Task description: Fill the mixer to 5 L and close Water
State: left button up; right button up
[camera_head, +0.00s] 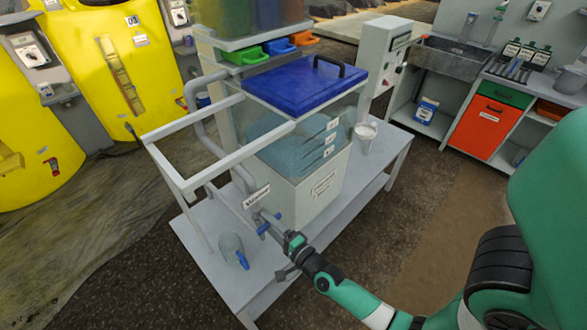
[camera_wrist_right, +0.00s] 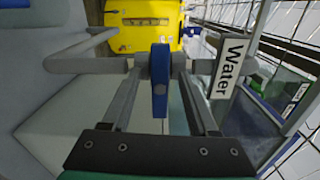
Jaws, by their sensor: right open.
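The mixer is a clear tank (camera_head: 300,148) of bluish water on a white base, with a blue lid (camera_head: 305,84) on top. Several level marks (camera_head: 331,138) run up its front; their numbers are too small to read, so I cannot tell the volume. A "Water" label (camera_head: 257,197) hangs on the pipe; it reads clearly in the right wrist view (camera_wrist_right: 230,68). Beside it is the blue valve handle (camera_wrist_right: 160,82). My right gripper (camera_wrist_right: 160,88) is open, with one finger on each side of the handle; contact is not clear. My left gripper is out of view.
A clear jug (camera_head: 232,249) with a blue handle stands on the table (camera_head: 215,268), close to the valve. A white cup (camera_head: 364,137) stands right of the tank. A white pipe frame (camera_head: 190,183) juts out left of it. Green, blue and orange trays (camera_head: 278,46) sit behind.

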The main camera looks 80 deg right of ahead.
jog(key=v, duration=0.7)
dwell(0.7)
